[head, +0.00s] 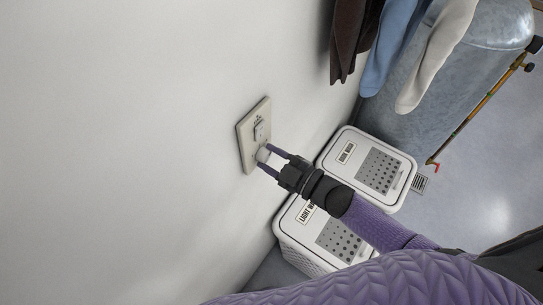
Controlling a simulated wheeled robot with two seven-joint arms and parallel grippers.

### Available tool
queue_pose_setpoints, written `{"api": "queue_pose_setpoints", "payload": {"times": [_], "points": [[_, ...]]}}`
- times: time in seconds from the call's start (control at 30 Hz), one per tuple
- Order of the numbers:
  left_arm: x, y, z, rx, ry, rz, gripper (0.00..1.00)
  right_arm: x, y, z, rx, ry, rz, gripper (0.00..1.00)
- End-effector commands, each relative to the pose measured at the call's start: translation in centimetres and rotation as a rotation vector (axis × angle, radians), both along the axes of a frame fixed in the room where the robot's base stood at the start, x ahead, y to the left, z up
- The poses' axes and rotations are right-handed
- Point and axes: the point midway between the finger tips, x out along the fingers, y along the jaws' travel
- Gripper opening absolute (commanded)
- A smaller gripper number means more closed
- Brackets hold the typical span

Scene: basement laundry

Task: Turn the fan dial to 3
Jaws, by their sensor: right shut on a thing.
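A beige wall plate (246,128) is mounted on the white wall at the middle of the head view. It has a small switch (260,132) in its upper part and a pale round dial (263,154) in its lower part. My right gripper (267,160) reaches in from the lower right, and its two fingers are shut on the dial. The fingers cover part of the dial, and I cannot read any numbers or its setting. My left gripper is not in view.
Two white lidded hampers, one labelled as light wash (289,235) and another behind it (346,140), stand below my right arm along the wall. Dark, blue and white garments (400,40) hang at the top. A grey metal tank (490,55) stands at the upper right.

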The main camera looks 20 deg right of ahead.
Motion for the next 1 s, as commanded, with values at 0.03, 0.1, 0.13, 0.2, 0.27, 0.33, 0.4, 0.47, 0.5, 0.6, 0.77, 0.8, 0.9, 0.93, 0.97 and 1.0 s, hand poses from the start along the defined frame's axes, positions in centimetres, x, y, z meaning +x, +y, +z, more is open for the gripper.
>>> {"api": "queue_pose_setpoints", "payload": {"times": [0.03, 0.1, 0.13, 0.2, 0.27, 0.33, 0.4, 0.47, 0.5, 0.6, 0.77, 0.8, 0.9, 0.93, 0.97, 1.0], "points": [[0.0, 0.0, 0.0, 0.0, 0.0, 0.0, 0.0, 0.0, 0.0, -0.1, 0.002, 0.004, 0.0, 0.0], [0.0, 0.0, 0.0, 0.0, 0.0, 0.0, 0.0, 0.0, 0.0, -0.1, 0.003, 0.005, 0.0, 0.0], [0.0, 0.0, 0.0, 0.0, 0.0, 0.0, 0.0, 0.0, 0.0, -0.1, 0.003, 0.005, 0.0, 0.0], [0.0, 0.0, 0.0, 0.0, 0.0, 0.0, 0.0, 0.0, 0.0, -0.1, 0.004, 0.006, 0.0, 0.0], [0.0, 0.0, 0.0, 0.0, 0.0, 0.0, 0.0, 0.0, 0.0, -0.1, 0.003, 0.005, 0.0, 0.0], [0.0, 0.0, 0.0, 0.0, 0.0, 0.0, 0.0, 0.0, 0.0, -0.1, 0.003, 0.005, 0.0, 0.0], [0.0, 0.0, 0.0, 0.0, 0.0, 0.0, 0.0, 0.0, 0.0, -0.1, 0.003, 0.005, 0.0, 0.5], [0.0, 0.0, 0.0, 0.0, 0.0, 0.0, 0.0, 0.0, 0.0, -0.1, 0.003, 0.005, 0.0, 0.62], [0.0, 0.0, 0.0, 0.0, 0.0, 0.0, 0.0, 0.0, 0.0, -0.1, 0.004, 0.005, 0.0, 0.71], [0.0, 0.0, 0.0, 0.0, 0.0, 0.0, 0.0, 0.0, 0.0, -0.1, 0.004, 0.005, 0.0, 0.83], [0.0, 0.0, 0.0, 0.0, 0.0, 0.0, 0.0, 0.0, 0.0, 0.0, 0.003, 0.004, -0.001, 0.83], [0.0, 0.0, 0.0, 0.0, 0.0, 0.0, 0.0, 0.0, 0.0, 0.0, 0.003, 0.004, -0.001, 0.83], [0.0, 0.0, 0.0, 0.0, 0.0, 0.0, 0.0, -0.4, -0.3, -0.1, 0.003, 0.005, 0.0, 0.83], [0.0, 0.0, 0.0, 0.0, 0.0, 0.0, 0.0, -0.7, -0.6, -0.1, 0.002, 0.005, -0.001, 0.83], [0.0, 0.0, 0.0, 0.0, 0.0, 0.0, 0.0, -1.1, -0.8, -0.1, 0.002, 0.005, -0.001, 0.83], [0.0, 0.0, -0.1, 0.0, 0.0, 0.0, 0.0, -1.8, -1.3, -0.2, 0.001, 0.007, 0.0, 0.83]]}}
